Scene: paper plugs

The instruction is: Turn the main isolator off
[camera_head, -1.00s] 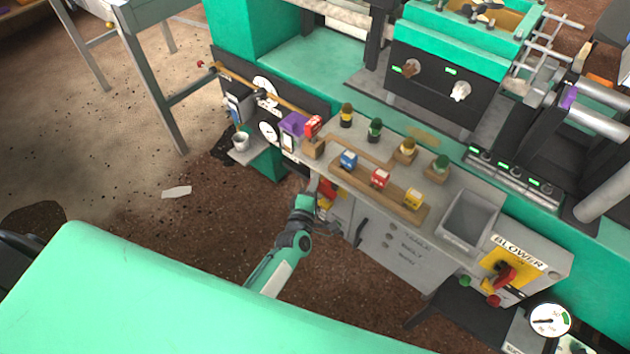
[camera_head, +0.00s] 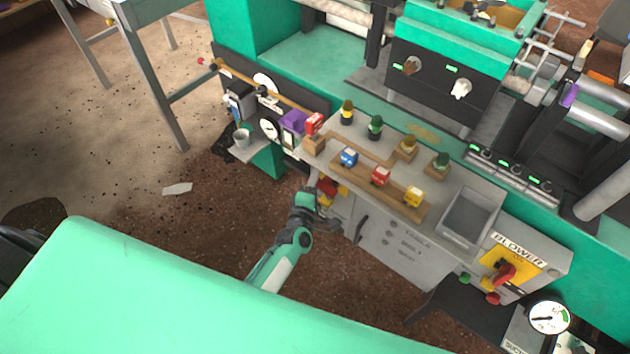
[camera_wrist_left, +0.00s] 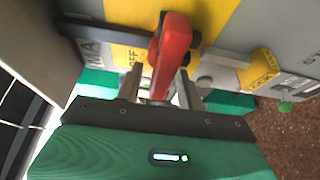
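The main isolator is a red rotary handle on a yellow plate at the left end of the grey control cabinet. In the head view its red part (camera_head: 329,186) shows small, partly covered by my left gripper (camera_head: 325,207). In the left wrist view the red handle (camera_wrist_left: 171,52) stands out toward me, with "OFF" lettering on the yellow plate (camera_wrist_left: 118,54) beside it. My left gripper (camera_wrist_left: 160,88) has one finger on each side of the handle, with gaps that look open. Firm contact cannot be seen. My right gripper is not in view.
A second red switch, the blower switch (camera_head: 503,274), sits on the cabinet's right front. Coloured plugs stand on the cabinet top near a grey tray (camera_head: 470,214).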

